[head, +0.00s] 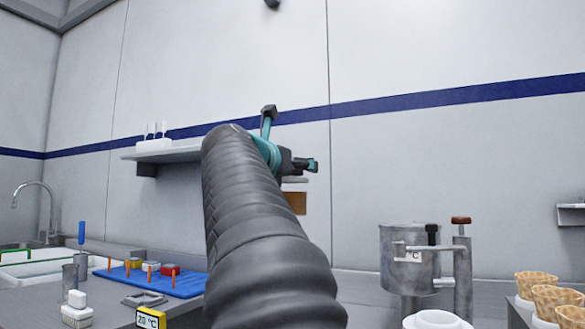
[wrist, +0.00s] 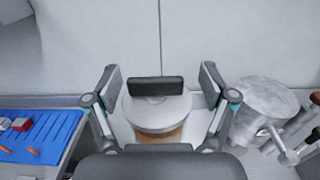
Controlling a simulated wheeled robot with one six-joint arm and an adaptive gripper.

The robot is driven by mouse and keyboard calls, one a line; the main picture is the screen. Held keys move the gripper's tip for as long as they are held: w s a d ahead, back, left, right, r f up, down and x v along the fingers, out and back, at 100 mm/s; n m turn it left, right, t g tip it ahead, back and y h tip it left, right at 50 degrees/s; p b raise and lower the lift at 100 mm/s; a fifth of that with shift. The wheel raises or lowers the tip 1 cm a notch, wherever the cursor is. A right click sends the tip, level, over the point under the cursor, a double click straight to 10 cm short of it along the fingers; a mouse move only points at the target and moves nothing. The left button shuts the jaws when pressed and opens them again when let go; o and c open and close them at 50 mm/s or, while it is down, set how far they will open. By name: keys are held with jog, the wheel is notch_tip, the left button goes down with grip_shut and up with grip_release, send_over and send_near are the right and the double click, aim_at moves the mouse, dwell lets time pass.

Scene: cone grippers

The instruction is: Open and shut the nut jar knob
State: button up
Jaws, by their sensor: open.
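The nut jar (wrist: 160,115) shows in the wrist view as a round pale lid over a brown body, seen from above between my fingers. In the head view, only part of its brown body (head: 295,203) and a grey lid edge (head: 294,181) show behind my arm. My gripper (wrist: 160,79) is open, with one finger on each side of the lid and apart from it in the picture. It also shows in the head view (head: 290,139). A dark bar (wrist: 155,87) crosses the far part of the lid; I cannot tell whether it is the knob or a gripper part.
A metal pot (head: 408,262) with a tap-like post stands to the right, with waffle cones (head: 551,296) beyond it. A blue tray (head: 165,284) lies on the left counter. A wall shelf (head: 180,155) hangs behind my arm. A sink tap (head: 42,208) stands far left.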

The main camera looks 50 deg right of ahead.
jog(key=v, duration=1.1)
jog(key=shift+s+a, duration=0.15)
jog(key=shift+a, duration=0.2)
